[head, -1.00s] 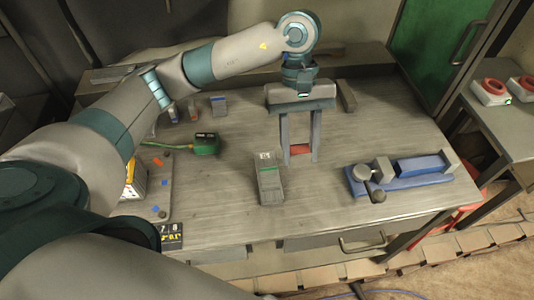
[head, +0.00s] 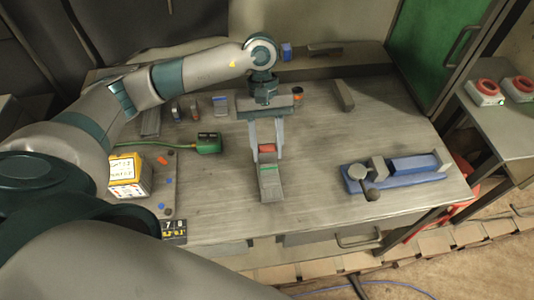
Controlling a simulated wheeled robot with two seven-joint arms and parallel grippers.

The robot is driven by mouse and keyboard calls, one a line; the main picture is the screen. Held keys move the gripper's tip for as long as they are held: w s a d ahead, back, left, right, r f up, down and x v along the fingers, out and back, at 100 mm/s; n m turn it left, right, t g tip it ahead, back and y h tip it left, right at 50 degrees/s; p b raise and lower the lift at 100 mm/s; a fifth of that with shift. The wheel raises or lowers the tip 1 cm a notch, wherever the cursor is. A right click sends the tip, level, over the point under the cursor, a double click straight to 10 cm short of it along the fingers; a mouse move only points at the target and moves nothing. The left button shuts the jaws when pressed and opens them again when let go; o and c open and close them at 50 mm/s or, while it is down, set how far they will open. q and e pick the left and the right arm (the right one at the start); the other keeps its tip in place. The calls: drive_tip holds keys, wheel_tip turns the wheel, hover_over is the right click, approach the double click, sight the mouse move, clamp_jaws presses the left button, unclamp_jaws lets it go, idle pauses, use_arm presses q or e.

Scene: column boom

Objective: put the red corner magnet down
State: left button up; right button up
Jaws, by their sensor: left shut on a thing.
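The fingers point down and partly hide the magnet's sides. A grey block with a green stripe (head: 270,185) lies on the workbench (head: 330,150) just in front of the magnet. The magnet overlaps the far end of this block in the picture; I cannot tell whether it touches the block or hangs above it. My right gripper is not in view.
A blue vise (head: 410,172) stands at the bench's right. A green box with a cable (head: 208,143) lies left of the gripper, and a yellow-and-white box (head: 130,175) sits on a board further left. A grey bar (head: 344,95) lies at the back right. The bench between block and vise is clear.

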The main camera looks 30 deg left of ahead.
sight(267, 156)
use_arm(q)
wheel_tip(267, 156, down, 3)
drive_tip(key=shift+r+p, duration=0.15)
drive_tip(key=shift+p, duration=0.7)
drive_tip(key=shift+f, duration=0.35)
drive_tip(key=shift+f, duration=0.15)
drive_tip(key=o, duration=1.3)
